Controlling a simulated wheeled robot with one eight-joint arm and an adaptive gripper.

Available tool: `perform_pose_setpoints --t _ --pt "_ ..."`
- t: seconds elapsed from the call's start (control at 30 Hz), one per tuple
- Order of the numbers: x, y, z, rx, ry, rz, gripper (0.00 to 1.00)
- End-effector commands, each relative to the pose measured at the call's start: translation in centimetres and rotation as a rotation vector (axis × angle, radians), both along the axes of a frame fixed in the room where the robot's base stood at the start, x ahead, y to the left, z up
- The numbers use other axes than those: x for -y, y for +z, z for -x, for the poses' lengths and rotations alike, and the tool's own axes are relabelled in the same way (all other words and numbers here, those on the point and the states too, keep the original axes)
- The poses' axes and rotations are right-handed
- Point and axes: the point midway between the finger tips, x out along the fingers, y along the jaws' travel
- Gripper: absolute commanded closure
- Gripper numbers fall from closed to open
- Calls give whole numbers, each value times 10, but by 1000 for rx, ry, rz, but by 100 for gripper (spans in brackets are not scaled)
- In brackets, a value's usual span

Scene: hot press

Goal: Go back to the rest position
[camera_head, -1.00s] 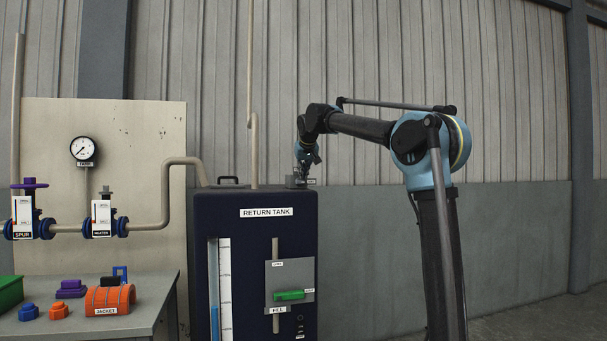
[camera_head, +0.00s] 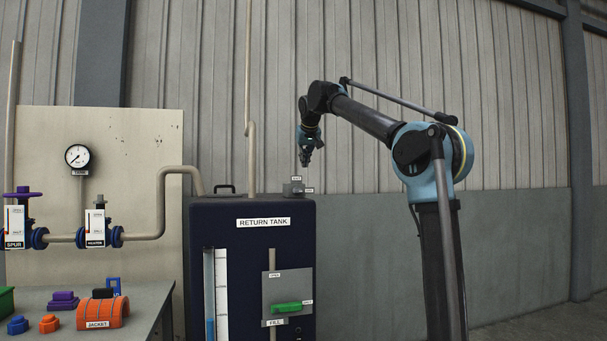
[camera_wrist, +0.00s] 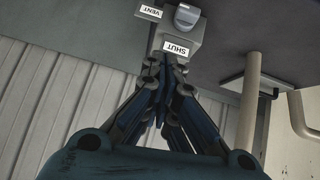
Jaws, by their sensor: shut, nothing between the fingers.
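My gripper (camera_head: 306,162) hangs from my raised arm above the top right of the dark blue return tank (camera_head: 230,212) in the head view. It is shut and empty, pointing down. The small grey vent block (camera_head: 293,188) stands on the tank top just below the fingertips, with a visible gap in the head view. In the wrist view the fingers of my gripper (camera_wrist: 172,65) overlap the lower part of the vent block (camera_wrist: 191,42), which shows SHUT and VENT labels and a grey rounded knob (camera_wrist: 187,17).
A fill panel with a green lever (camera_head: 287,307) is on the tank front. At left are a gauge (camera_head: 78,156), valves and a table (camera_head: 152,300) with an orange jacket (camera_head: 103,312). The wall side at right is clear.

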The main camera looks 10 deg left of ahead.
Motion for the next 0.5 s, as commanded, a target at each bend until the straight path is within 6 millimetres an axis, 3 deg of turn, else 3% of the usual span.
perform_pose_setpoints --t 0.2,0.5 --pt "8 20 19 0 1 1 100" --pt "11 26 25 -1 -1 1 100"
